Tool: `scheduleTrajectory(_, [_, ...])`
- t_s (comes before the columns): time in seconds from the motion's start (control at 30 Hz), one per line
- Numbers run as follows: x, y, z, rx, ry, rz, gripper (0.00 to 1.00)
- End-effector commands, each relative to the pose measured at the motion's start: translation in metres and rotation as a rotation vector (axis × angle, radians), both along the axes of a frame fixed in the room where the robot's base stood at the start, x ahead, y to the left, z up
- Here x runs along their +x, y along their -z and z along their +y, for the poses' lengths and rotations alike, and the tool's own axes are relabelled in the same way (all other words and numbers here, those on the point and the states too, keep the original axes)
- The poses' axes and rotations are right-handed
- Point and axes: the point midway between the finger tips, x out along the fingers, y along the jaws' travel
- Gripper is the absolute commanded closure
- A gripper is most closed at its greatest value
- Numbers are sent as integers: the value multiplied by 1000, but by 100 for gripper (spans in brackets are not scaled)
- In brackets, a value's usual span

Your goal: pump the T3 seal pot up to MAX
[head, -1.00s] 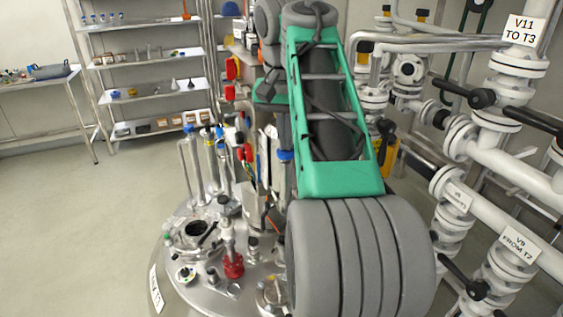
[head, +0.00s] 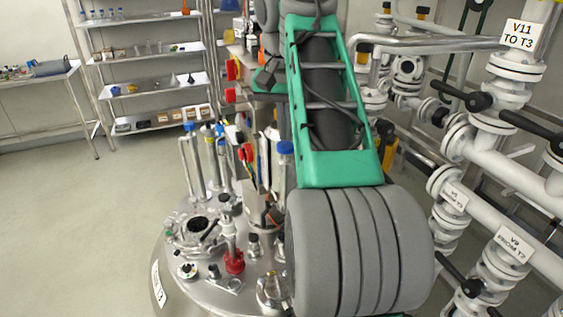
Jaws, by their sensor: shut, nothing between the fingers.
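A round steel vessel lid (head: 205,290) fills the lower middle of the head view, crowded with fittings. I cannot pick out the T3 seal pot, its pump or a MAX mark for sure. A slim upright part with a blue cap (head: 285,150) stands just left of my arm. My green and grey arm reaches away over the right side of the lid and hides what lies behind it. My gripper is not visible past the arm links.
Steel shelving (head: 150,60) and a side table (head: 40,77) stand at the back left. The floor (head: 75,215) at left is clear.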

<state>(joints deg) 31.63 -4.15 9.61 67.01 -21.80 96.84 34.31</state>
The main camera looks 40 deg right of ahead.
Motion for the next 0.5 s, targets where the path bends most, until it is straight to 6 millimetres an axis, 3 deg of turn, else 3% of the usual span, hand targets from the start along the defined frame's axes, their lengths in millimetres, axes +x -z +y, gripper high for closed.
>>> scheduleTrajectory(0.5, [0, 29, 0, 1, 0, 1, 100])
